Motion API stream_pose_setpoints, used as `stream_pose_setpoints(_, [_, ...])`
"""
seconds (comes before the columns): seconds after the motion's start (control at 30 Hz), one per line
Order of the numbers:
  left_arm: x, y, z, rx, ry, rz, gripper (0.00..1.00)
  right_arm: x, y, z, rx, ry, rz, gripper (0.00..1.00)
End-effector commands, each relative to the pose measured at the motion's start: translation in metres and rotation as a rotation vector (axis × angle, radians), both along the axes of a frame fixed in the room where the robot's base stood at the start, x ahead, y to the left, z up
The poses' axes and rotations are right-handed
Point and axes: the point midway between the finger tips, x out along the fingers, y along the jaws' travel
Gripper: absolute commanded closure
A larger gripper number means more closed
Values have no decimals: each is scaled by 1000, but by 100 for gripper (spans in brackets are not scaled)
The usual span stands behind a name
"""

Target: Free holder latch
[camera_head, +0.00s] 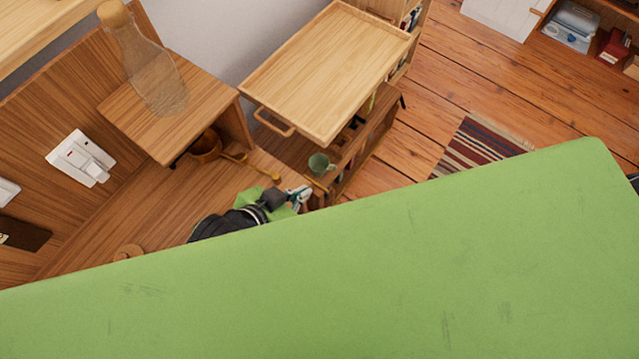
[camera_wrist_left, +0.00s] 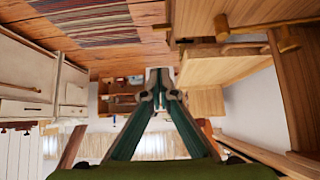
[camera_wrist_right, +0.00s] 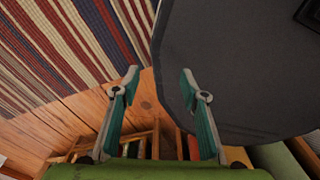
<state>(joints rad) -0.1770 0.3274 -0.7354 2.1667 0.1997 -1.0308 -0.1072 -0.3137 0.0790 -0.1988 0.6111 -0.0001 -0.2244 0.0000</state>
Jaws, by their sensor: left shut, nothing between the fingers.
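My left gripper (camera_head: 298,198) is in the middle of the head view, beside a low wooden shelf unit. Its fingers are shut and empty, and the tips meet in the left wrist view (camera_wrist_left: 160,84). No part is clearly a holder latch. A wooden bar with a peg-like end (camera_wrist_left: 255,27) shows at the upper right of the left wrist view, apart from the fingers. In the head view, a thin wooden piece with a knob (camera_head: 250,165) lies left of the gripper. My right gripper (camera_wrist_right: 160,84) shows only in its own wrist view, with fingers apart and nothing between them.
A glass bottle with a cork (camera_head: 150,75) stands on a small wooden shelf (camera_head: 140,128). A wooden tray (camera_head: 320,75) tops the unit at the back. A green mug (camera_head: 320,163) stands near the left gripper. A striped rug (camera_head: 480,145) lies on open floor.

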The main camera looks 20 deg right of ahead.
Motion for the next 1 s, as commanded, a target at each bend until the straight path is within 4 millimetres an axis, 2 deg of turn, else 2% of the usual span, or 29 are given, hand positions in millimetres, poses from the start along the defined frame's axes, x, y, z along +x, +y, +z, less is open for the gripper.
stream_pose_setpoints(0.07, [1,-1,-1,0,-1,1,100,-5,0,0,0,6,0,60])
stream_pose_setpoints(0.17, [4,-4,-7,0,0,1,100,-1,0,-1,1,1,0,60])
stream_pose_setpoints(0.37, [18,-22,-29,0,1,2,100,25,2,-3,4,-37,1,60])
stream_pose_setpoints(0.47, [27,-33,-42,0,1,2,100,30,3,-4,6,-46,1,60])
stream_pose_setpoints(0.7, [44,-57,-72,0,1,1,100,24,2,-9,5,-36,1,60])
stream_pose_setpoints(0.8, [44,-55,-90,2,4,1,100,18,2,-11,4,-28,1,60])
stream_pose_setpoints(1.0, [44,-55,-108,2,0,1,100,14,1,-13,2,-21,2,60])
